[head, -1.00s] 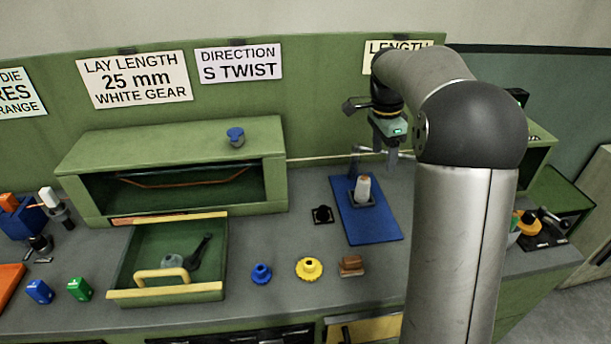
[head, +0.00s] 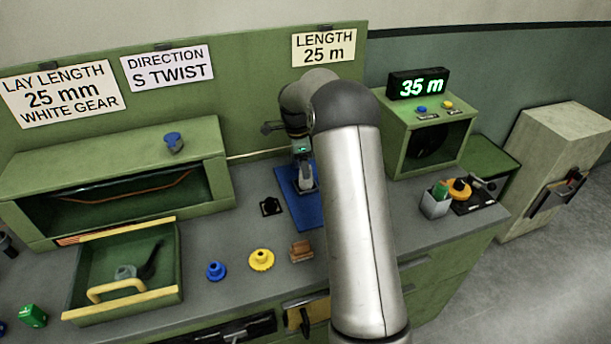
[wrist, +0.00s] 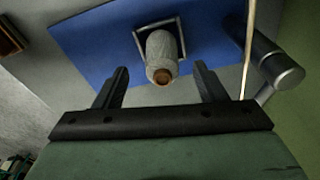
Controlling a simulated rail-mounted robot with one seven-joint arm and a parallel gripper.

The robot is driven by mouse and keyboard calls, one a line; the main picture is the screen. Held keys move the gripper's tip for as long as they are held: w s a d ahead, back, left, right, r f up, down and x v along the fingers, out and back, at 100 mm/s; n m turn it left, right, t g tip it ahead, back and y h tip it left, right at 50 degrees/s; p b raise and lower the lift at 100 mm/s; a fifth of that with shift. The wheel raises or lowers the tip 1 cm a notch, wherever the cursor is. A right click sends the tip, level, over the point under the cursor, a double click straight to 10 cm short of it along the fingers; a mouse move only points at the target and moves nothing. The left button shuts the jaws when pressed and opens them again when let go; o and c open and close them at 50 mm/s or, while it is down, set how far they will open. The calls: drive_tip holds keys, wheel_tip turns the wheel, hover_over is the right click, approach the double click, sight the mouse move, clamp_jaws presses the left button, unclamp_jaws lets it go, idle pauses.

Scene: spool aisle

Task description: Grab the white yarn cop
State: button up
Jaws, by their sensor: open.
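The white yarn cop (wrist: 162,57) stands on a small square holder (wrist: 138,36) on the blue mat (wrist: 90,40) in the wrist view. Its brown tip points toward the camera. My gripper (wrist: 161,84) is open, with one finger to each side of the cop's near end. I cannot tell whether either finger touches it. In the head view my gripper (head: 304,180) is over the blue mat (head: 290,182), and it and my arm hide most of the cop.
A grey cylinder (wrist: 275,62) and a thin pale rod stand close to the right finger in the wrist view. In the head view, a yellow gear (head: 261,259), a blue gear (head: 216,271) and a brown block (head: 301,250) lie in front. An open drawer (head: 125,275) is at left.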

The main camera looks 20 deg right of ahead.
drive_tip(key=shift+d+f+p, duration=0.25)
drive_tip(key=shift+f+p, duration=0.25)
drive_tip(key=shift+f, duration=0.85)
drive_tip(key=shift+d+f+p, duration=0.2)
drive_tip(key=shift+f+p, duration=0.3)
drive_tip(key=shift+f, duration=0.85)
drive_tip(key=c, duration=1.1)
